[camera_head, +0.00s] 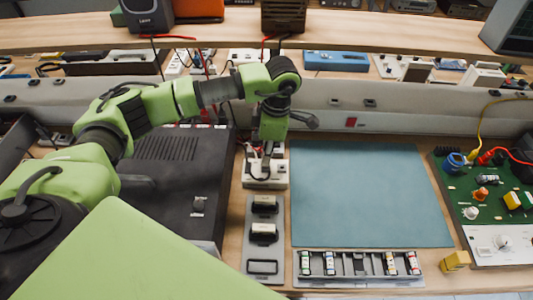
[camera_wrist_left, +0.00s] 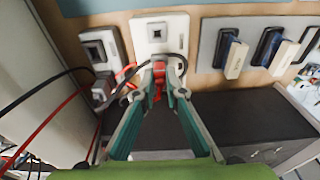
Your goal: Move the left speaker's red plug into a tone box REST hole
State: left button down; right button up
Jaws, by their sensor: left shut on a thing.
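My left gripper (camera_head: 264,150) points down over the white boxes with dark square openings, which look like the tone boxes (camera_head: 266,183). In the left wrist view its two teal fingers (camera_wrist_left: 159,70) are shut on a small red plug (camera_wrist_left: 158,82). The fingertips overlap the near end of one white box (camera_wrist_left: 160,27); I cannot tell whether the plug touches it. A second white box (camera_wrist_left: 97,48) is beside it, with a plug-like block and red and black cables at its end. A dark speaker (camera_head: 148,14) stands on the shelf at upper left. My right gripper is out of view.
A black case (camera_head: 180,190) lies left of the boxes and a blue-grey mat (camera_head: 365,195) lies right. A green circuit board (camera_head: 480,205) is at far right. A shelf (camera_head: 400,33) runs across the back.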

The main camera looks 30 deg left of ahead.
pick_arm(q)
jog(key=shift+f+b, duration=0.3)
jog(key=shift+f, duration=0.1)
dwell(0.6)
jog(key=c, duration=2)
grip_release()
jog(key=r+p, duration=0.1)
jog(key=r, duration=0.4)
jog(key=d+r+p, duration=0.1)
jog(key=r, duration=0.5)
jog(key=r+p, duration=0.1)
jog(key=r, duration=0.5)
jog(key=shift+w+d, duration=0.15)
jog(key=shift+w, duration=0.15)
